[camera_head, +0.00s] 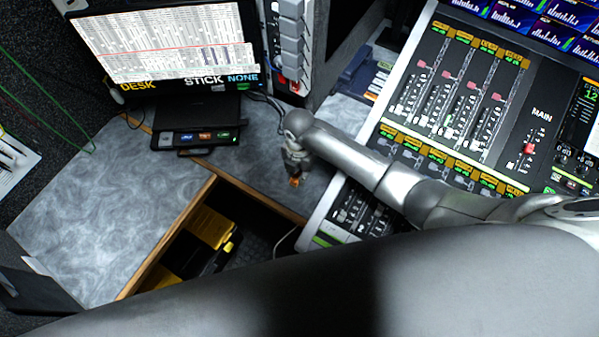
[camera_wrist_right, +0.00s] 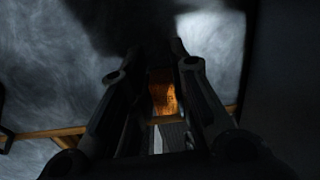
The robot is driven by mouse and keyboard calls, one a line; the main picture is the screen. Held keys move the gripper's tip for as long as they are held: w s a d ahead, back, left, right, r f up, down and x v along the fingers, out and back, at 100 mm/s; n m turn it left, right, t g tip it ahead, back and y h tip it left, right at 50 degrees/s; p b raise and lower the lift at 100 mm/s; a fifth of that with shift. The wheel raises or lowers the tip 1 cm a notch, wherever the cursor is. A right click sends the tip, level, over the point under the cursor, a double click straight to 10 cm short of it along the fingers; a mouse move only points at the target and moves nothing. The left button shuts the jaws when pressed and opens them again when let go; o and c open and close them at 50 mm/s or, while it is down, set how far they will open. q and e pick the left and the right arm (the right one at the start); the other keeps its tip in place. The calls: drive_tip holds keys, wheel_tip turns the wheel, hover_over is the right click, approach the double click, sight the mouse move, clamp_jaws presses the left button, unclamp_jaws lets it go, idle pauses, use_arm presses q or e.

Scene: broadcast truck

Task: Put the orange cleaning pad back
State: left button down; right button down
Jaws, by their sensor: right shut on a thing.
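The orange cleaning pad (camera_wrist_right: 163,92) is between the two dark fingers of my right gripper (camera_wrist_right: 160,75) in the right wrist view. In the head view my right gripper (camera_head: 295,176) is shut on the pad, and only a small orange bit (camera_head: 294,182) shows at its tip. The gripper points down over the grey marbled desk, right of the open recess and left of the mixing console. How far the pad is above the surface I cannot tell. My left gripper is not in view.
A dark box with coloured labels (camera_head: 196,137) stands below the monitor (camera_head: 165,45). An open recess with a wooden edge holds a yellow and black case (camera_head: 209,226). The mixing console (camera_head: 455,100) is close on the right. The desk's left part (camera_head: 110,205) is clear.

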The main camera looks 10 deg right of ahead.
drive_tip(key=shift+f, duration=0.85)
drive_tip(key=shift+f, duration=0.15)
drive_tip(key=c, duration=1.3)
unclamp_jaws()
drive_tip(key=shift+c, duration=0.2)
wheel_tip(320, 180, up, 12)
